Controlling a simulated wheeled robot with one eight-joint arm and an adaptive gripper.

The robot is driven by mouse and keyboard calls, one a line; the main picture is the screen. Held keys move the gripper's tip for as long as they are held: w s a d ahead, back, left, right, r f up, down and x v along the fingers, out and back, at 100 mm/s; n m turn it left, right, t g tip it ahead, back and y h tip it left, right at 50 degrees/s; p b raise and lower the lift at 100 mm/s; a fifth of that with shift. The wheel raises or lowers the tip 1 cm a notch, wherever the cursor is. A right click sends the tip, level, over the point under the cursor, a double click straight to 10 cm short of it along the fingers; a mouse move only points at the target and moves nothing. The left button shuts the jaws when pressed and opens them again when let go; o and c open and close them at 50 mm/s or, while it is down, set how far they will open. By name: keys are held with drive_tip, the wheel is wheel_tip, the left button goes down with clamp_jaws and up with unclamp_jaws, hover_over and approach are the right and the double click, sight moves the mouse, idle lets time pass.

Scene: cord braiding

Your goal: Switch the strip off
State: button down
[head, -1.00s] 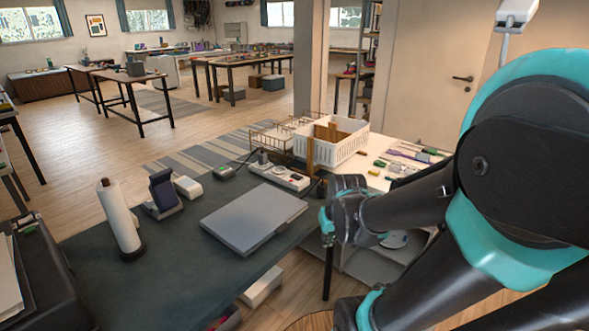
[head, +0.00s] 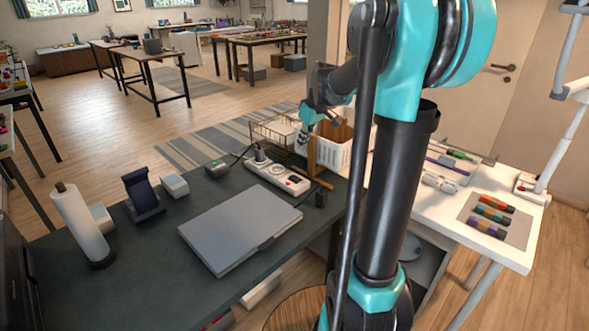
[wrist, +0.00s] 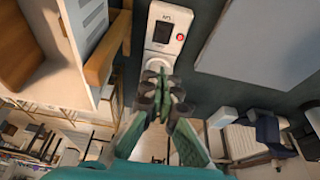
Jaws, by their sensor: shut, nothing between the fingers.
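The power strip (head: 276,175) is white and lies on the dark table top, behind the grey closed laptop-like slab (head: 240,225). Its small red switch (head: 295,179) is at the near right end. In the wrist view the strip (wrist: 152,45) runs up from behind my fingers, and the red switch (wrist: 180,37) shows beyond the fingertips. My gripper (wrist: 163,88) is shut and empty, with its fingers over part of the strip in that view. In the head view my gripper (head: 301,145) hangs above and behind the strip; whether it touches anything cannot be told.
A phone on a stand (head: 141,194) and a paper roll (head: 82,224) stand at the left.

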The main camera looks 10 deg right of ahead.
sight(293, 177)
drive_tip(key=x, duration=1.4)
drive_tip(key=shift+s+d+f, duration=0.1)
drive_tip(key=shift+s+d, duration=0.1)
drive_tip(key=shift+s, duration=0.15)
drive_tip(key=shift+w+a+f, duration=0.1)
drive_tip(key=shift+f, duration=0.15)
drive_tip(key=shift+s+d, duration=0.5)
drive_tip(key=shift+s, duration=0.2)
